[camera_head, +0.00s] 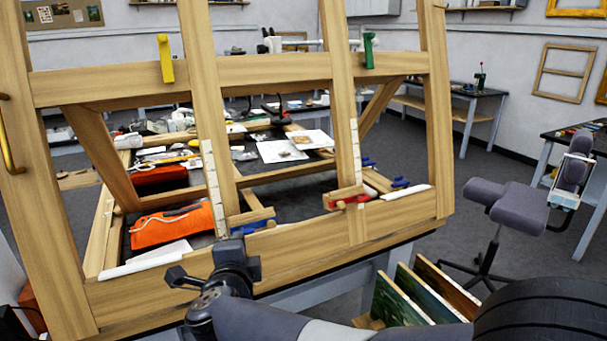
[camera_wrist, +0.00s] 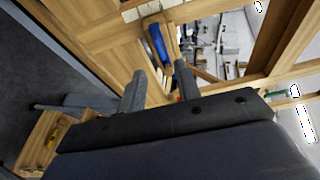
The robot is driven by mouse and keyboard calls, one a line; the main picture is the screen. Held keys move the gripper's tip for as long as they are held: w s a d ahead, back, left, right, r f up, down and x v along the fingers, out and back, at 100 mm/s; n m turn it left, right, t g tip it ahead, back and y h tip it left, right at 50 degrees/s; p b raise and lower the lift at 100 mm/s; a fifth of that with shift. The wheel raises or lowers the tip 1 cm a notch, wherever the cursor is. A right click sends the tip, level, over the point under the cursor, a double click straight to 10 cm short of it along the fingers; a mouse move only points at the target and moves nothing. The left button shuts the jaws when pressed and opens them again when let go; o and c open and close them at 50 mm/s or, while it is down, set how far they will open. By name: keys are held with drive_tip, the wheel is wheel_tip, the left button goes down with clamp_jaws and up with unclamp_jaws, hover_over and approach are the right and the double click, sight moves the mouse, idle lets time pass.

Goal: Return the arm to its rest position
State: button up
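My gripper (camera_head: 208,272) shows at the bottom centre-left of the head view, in front of the lower rail of a large wooden easel frame (camera_head: 290,255). The arm reaches in from the bottom right. In the wrist view the gripper's two fingers (camera_wrist: 158,88) stand apart, and I see nothing held between them. Wooden rails (camera_wrist: 90,30) and a blue clamp (camera_wrist: 157,44) lie beyond the fingers. The dark gripper body hides the lower part of that view. I cannot tell whether a finger touches the wood.
Painted panels (camera_head: 420,295) lean under the frame at the lower right. A grey chair (camera_head: 510,205) stands to the right. Behind the frame, a worktable holds papers (camera_head: 280,151) and an orange cloth (camera_head: 172,226). Grey floor (camera_head: 435,165) is open between the frame and the back benches.

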drive_tip(key=x, duration=0.8)
drive_tip(key=shift+w+f, duration=0.2)
drive_tip(key=v, duration=1)
drive_tip(key=w+a+f+n+t+y+b, duration=0.1)
drive_tip(key=w+f+n+y+b, duration=0.1)
drive_tip(key=w+n+b, duration=0.4)
drive_tip(key=w+n, duration=0.3)
drive_tip(key=shift+w+a+f+t, duration=0.25)
drive_tip(key=shift+a+f+t, duration=0.1)
drive_tip(key=shift+a+t, duration=0.05)
